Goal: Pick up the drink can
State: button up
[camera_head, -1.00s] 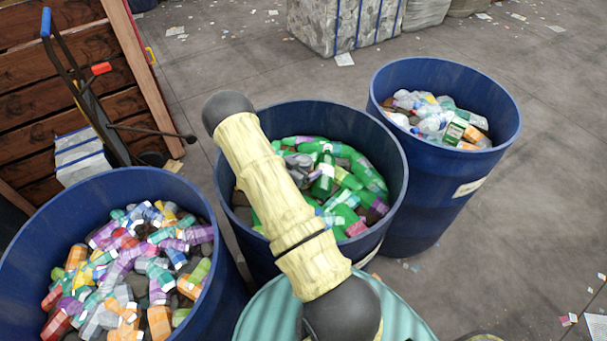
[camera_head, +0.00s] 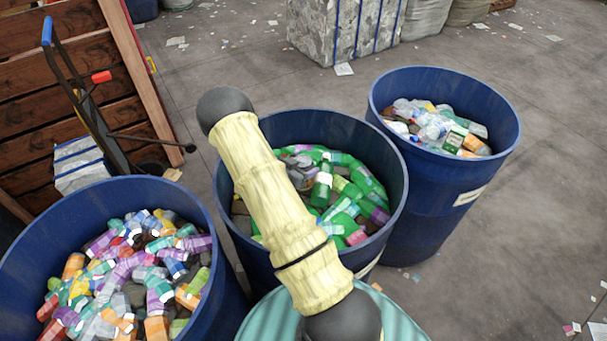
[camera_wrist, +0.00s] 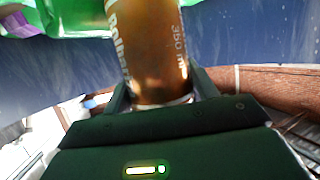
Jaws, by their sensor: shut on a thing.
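The drink can (camera_wrist: 152,42) is brown-orange with pale lettering and fills the upper middle of the wrist view. My gripper (camera_wrist: 160,88) is shut on it, with one dark finger on each side of its near end. The can's far end is cut off by the top of the picture. In the head view my arm reaches over the middle blue drum (camera_head: 395,215), and the gripper and can are mostly hidden behind the arm.
Green bottles (camera_head: 345,205) fill the middle drum. A left blue drum (camera_head: 225,285) holds mixed coloured containers, and a right blue drum (camera_head: 425,205) holds clear and white ones. A hand truck (camera_head: 90,120) stands at the left. Floor at the right is largely clear.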

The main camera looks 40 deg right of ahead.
aim_at(304, 160)
jog(key=shift+r+b, duration=0.35)
jog(key=shift+r, duration=2.7)
